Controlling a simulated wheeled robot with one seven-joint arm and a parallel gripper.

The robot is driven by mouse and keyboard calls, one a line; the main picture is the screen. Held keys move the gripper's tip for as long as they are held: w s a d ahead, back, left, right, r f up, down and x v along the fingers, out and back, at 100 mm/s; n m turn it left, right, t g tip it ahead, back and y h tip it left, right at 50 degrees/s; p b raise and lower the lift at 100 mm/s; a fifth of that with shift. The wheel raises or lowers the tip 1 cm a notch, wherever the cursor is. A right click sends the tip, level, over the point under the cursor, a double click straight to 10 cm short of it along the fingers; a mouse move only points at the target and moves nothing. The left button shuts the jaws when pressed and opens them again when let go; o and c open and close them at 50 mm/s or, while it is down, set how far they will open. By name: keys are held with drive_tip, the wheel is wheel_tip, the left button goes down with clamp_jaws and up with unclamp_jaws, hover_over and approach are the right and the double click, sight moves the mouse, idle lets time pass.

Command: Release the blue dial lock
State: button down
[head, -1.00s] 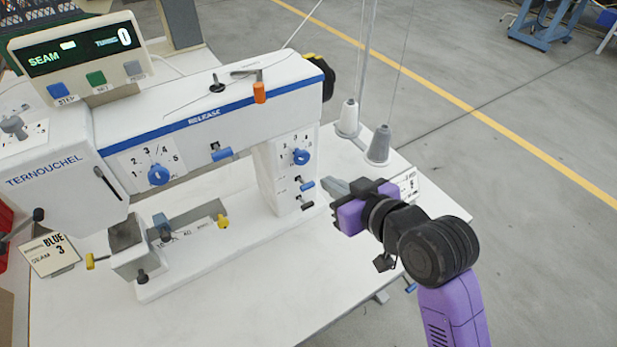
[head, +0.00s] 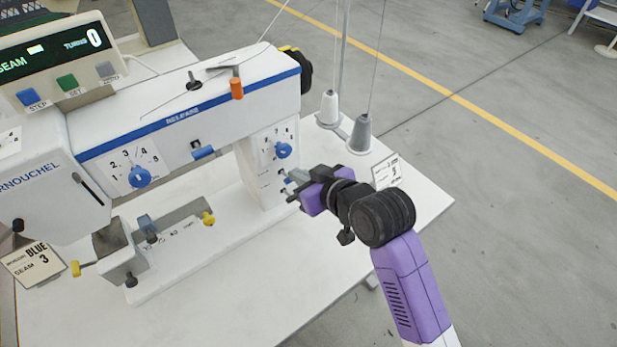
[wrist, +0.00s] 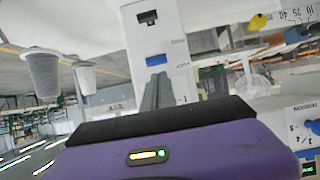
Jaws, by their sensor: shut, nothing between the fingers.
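A display box (head: 50,62) stands at the upper left. A card reading BLUE 3 (head: 32,260) is at the lower left. Thread cones (head: 361,135) and another card (head: 386,172) are at the table's right. The table front (head: 250,295) is clear.

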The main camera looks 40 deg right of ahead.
sight(280, 167)
drive_tip(key=shift+x, duration=1.75)
drive_tip(key=shift+s+f, duration=0.1)
drive_tip(key=shift+f, duration=0.05)
